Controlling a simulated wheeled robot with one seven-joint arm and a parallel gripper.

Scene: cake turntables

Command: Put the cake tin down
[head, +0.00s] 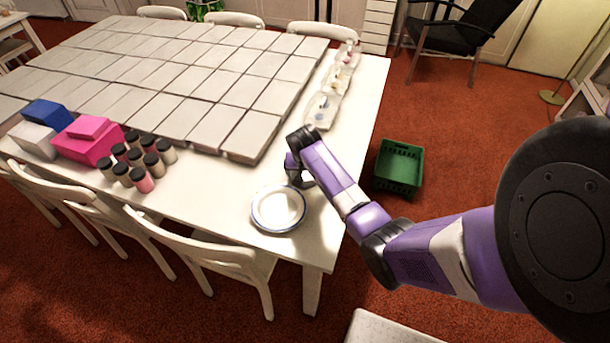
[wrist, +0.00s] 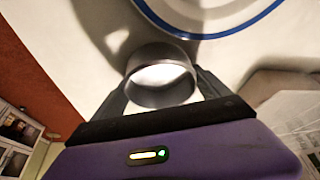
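The cake tin (wrist: 161,92) is a small round grey metal ring shape, seen in the wrist view between the two fingers of my gripper (wrist: 163,82). The fingers press on it from both sides. Its inside looks bright and pale. In the head view my gripper (head: 301,178) is over the right part of the white table (head: 350,110), just behind a white plate with a blue rim (head: 278,209). There the tin is mostly hidden by my gripper and arm. I cannot tell whether the tin touches the table.
The plate's blue rim also shows in the wrist view (wrist: 215,33). Large grey tiles (head: 190,80) cover much of the table. Several dark-lidded jars (head: 140,165), pink boxes (head: 88,140) and clear containers (head: 322,110) stand on it. A green crate (head: 399,168) is on the floor.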

